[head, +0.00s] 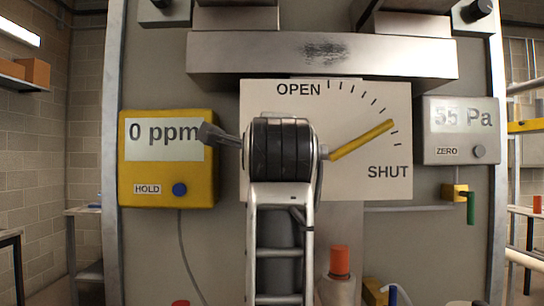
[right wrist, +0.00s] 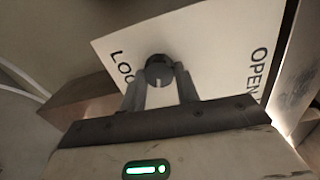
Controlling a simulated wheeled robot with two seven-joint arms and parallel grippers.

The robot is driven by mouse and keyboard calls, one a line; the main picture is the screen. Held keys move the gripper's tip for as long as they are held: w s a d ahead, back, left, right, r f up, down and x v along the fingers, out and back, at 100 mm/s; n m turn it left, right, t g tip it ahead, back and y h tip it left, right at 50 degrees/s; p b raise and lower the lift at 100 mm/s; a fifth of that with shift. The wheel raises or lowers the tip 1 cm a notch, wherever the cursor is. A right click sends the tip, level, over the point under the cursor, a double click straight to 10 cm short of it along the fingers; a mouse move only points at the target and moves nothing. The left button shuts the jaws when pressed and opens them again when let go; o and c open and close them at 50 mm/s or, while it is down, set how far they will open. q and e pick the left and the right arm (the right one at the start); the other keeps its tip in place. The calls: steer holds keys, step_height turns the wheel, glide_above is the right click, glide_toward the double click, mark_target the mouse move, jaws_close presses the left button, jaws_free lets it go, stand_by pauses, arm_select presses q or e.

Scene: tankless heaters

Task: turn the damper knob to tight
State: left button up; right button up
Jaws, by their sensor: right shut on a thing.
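The plate shows letters like "LOO" at left and "OPEN" at right; no "tight" label is visible. In the head view the plate (head: 357,105) reads OPEN and SHUT, and a yellow pointer (head: 362,139) lies nearer SHUT. My arm hides the knob and right gripper there. My left gripper is out of view.
A yellow meter reading 0 ppm (head: 167,158) is left of the plate, a grey gauge reading 55 Pa (head: 461,130) right of it. A metal ledge (head: 320,62) juts out above. A grey lever-like part (head: 212,134) shows left of my arm.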

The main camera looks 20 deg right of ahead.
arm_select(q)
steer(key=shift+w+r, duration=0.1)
arm_select(e)
steer(key=shift+f+m, duration=0.15)
steer(key=shift+m, duration=0.25)
steer(key=o, duration=1)
steer(key=shift+s, duration=0.15)
arm_select(q)
steer(key=p, duration=0.1)
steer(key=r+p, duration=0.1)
steer(key=p, duration=0.3)
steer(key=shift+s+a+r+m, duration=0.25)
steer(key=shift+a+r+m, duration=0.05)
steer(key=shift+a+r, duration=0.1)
arm_select(e)
steer(key=v, duration=1.5)
steer(key=shift+s+r, duration=0.3)
steer(key=shift+s, duration=0.05)
